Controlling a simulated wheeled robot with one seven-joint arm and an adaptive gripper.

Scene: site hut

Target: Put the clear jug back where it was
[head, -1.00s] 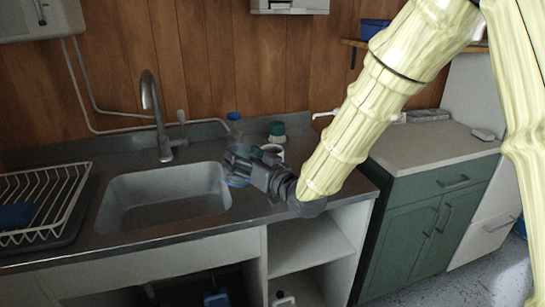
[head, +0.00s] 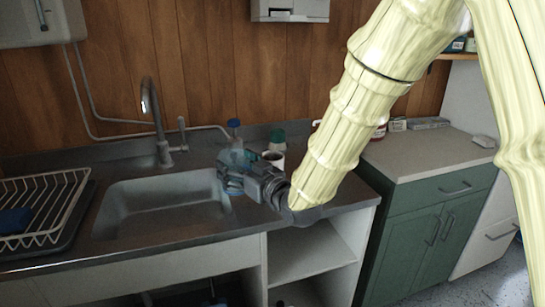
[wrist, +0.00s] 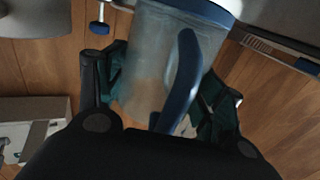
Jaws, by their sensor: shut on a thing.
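The clear jug (wrist: 150,65) has a blue handle (wrist: 183,75) and a blue band at one end. In the wrist view it sits between the two teal-padded fingers of my gripper (wrist: 165,95), which is shut on it. In the head view my gripper (head: 238,172) is over the right end of the sink and the counter beside it. I cannot tell whether the jug touches the counter.
The sink (head: 160,205) and tap (head: 158,120) are left, with a dish rack (head: 60,195) beyond. The green cabinet's top (head: 420,152) has a clear area.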

